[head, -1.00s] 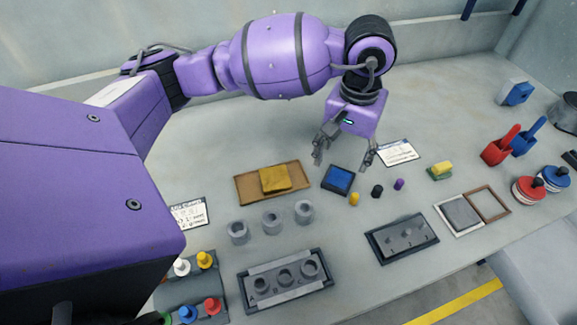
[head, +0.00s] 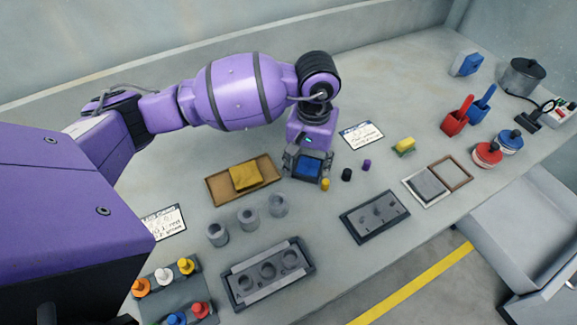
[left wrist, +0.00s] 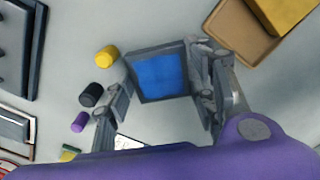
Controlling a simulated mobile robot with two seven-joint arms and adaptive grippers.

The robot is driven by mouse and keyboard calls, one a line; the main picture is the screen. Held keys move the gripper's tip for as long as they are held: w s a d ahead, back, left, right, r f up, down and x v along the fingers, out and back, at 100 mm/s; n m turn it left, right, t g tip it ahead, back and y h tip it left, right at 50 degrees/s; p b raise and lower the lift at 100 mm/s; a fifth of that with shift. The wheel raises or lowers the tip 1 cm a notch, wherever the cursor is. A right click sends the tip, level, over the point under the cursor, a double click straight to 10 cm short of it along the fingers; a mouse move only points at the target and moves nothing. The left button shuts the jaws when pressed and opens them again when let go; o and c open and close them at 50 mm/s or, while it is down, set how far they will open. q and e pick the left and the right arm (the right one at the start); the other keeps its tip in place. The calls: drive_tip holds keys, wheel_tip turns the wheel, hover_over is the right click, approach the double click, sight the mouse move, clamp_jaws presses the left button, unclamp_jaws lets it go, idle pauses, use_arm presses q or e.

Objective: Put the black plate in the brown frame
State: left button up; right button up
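The brown frame (head: 458,172) is an open, empty rectangle on the table's right side. Beside it, a dark grey plate (head: 429,185) lies in a white frame (head: 411,190); it looks the likeliest black plate, though it reads as grey. My left gripper (head: 307,172) is well to the left of both, low over a dark tray with a blue top (head: 308,168). In the left wrist view its open fingers (left wrist: 162,100) stand either side of this tray (left wrist: 160,76); whether they touch it I cannot tell. My right gripper is not in view.
A dark peg board (head: 350,228) and red scoop (head: 456,118) flank the frames.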

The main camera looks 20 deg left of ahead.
use_arm(q)
drive_tip(key=shift+w+r, duration=0.15)
clamp_jaws()
